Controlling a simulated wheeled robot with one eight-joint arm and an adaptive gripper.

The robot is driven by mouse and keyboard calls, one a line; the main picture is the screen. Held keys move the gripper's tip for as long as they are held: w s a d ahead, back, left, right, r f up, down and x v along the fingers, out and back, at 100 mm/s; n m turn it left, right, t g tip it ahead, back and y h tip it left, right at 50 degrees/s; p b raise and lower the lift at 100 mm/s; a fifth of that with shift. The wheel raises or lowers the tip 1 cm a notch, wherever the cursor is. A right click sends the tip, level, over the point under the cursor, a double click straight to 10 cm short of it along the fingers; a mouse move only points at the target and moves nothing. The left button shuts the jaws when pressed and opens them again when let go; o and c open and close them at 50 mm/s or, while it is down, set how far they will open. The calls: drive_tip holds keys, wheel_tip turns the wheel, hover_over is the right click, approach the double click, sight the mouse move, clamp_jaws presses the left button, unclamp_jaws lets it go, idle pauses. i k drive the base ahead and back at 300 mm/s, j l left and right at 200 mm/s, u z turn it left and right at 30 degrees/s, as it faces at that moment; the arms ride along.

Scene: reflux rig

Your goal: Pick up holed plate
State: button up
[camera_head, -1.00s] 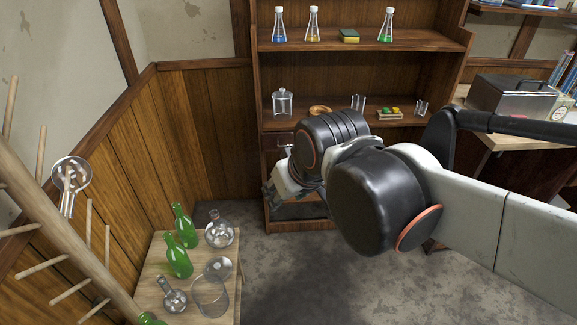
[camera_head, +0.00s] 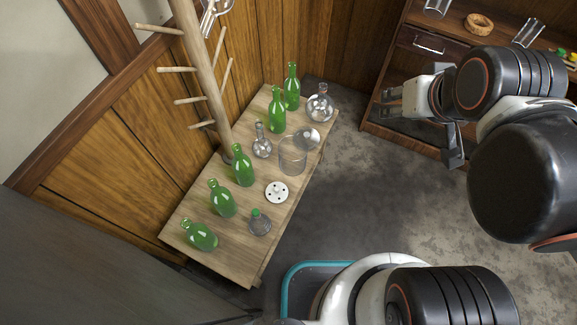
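The holed plate (camera_head: 277,192) is a white disc with several small dark holes. It lies flat on the low wooden table (camera_head: 247,262), between green bottles and a clear glass beaker. My gripper (camera_head: 416,130) is in the upper right, well right of the table and in front of the shelf cabinet. Its fingers are spread apart with nothing between them, so it is open and empty.
Green bottles (camera_head: 222,199) line the table's left side. A clear beaker (camera_head: 292,156), a small flask (camera_head: 261,141), a round flask (camera_head: 320,104) and a green-capped flask (camera_head: 260,222) stand near the plate. A wooden peg rack (camera_head: 198,70) rises behind. Floor right of the table is clear.

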sight(276, 192)
drive_tip(key=u, duration=1)
